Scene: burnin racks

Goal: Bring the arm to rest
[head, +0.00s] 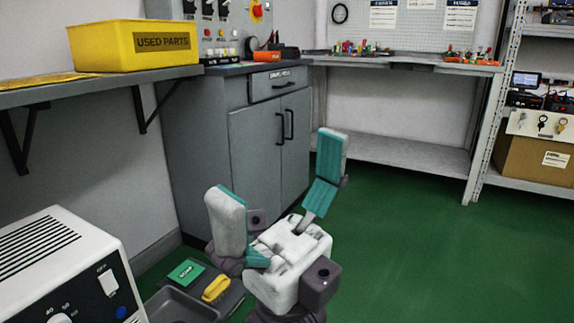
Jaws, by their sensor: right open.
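My right gripper (277,182) is in the lower middle of the head view. Its two fingers with teal pads stand wide apart, and nothing is between them. It is held up in front of the grey cabinet, above the green floor, and appears to touch nothing. My left gripper is not in view.
A white instrument (70,270) stands at lower left. A grey tray (180,305) with a yellow-handled item (216,288) lies beside it. A yellow bin (135,46) sits on a wall shelf. A grey cabinet (245,150) and shelving (500,100) stand behind. Green floor (440,260) at right is clear.

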